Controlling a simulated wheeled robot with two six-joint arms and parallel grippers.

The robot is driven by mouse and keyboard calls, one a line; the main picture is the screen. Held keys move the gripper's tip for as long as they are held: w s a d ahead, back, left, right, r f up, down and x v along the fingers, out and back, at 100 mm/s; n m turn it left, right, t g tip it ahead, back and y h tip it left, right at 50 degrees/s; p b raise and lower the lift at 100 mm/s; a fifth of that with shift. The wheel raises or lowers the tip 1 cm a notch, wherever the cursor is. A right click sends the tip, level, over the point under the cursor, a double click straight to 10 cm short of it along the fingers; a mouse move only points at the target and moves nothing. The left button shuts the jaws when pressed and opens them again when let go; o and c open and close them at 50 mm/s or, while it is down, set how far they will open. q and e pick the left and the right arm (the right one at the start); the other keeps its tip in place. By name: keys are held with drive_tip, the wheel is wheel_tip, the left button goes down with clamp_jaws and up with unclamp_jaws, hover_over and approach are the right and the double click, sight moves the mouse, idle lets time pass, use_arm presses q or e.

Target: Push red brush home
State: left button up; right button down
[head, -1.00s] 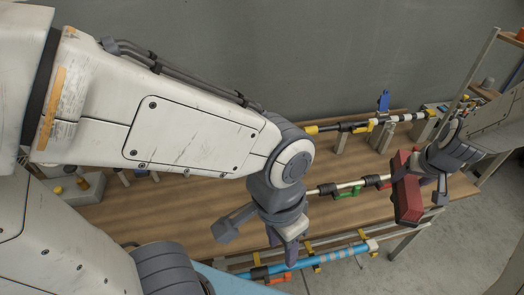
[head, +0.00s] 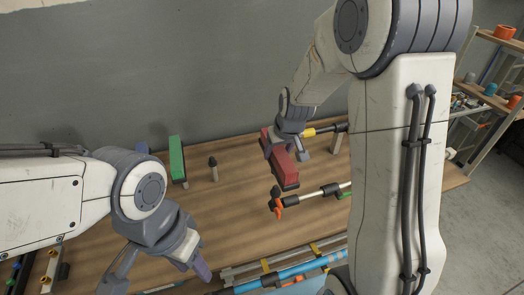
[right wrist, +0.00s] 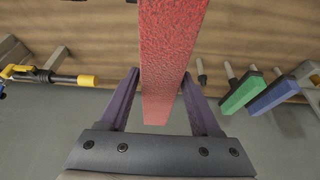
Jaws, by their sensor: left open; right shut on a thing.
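The red brush (head: 281,165) is a long block with a dark underside. It is held over the wooden bench (head: 235,205), left of the hose fittings in the head view. My right gripper (head: 287,146) is shut on it. In the right wrist view the red brush (right wrist: 170,60) runs between the two purple fingers (right wrist: 165,105). Whether it touches anything beneath is hidden. A short dark-topped peg (head: 213,168) stands free to its left. My left gripper (head: 158,272) is open and empty, low at the front left of the bench.
A green brush (head: 177,158) stands on the bench's back left, with a blue one (right wrist: 275,95) beside it in the right wrist view. A blue pipe (head: 290,272) runs along the front. Shelves (head: 500,75) stand far right.

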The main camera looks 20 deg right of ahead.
sight(285, 159)
drive_tip(key=shift+w+f+b, duration=0.1)
drive_tip(key=shift+f+b, duration=2.05)
drive_tip(key=shift+f, duration=0.7)
drive_tip(key=shift+b, duration=0.35)
drive_tip(key=shift+f, duration=0.2)
drive_tip(key=shift+f+b, duration=0.3)
drive_tip(key=shift+b, duration=0.2)
drive_tip(key=shift+f+b, duration=1.7)
drive_tip(key=shift+f, duration=0.2)
unclamp_jaws()
drive_tip(key=b+v, duration=0.1)
drive_tip(key=v, duration=0.9)
drive_tip(key=shift+s+r, duration=0.25)
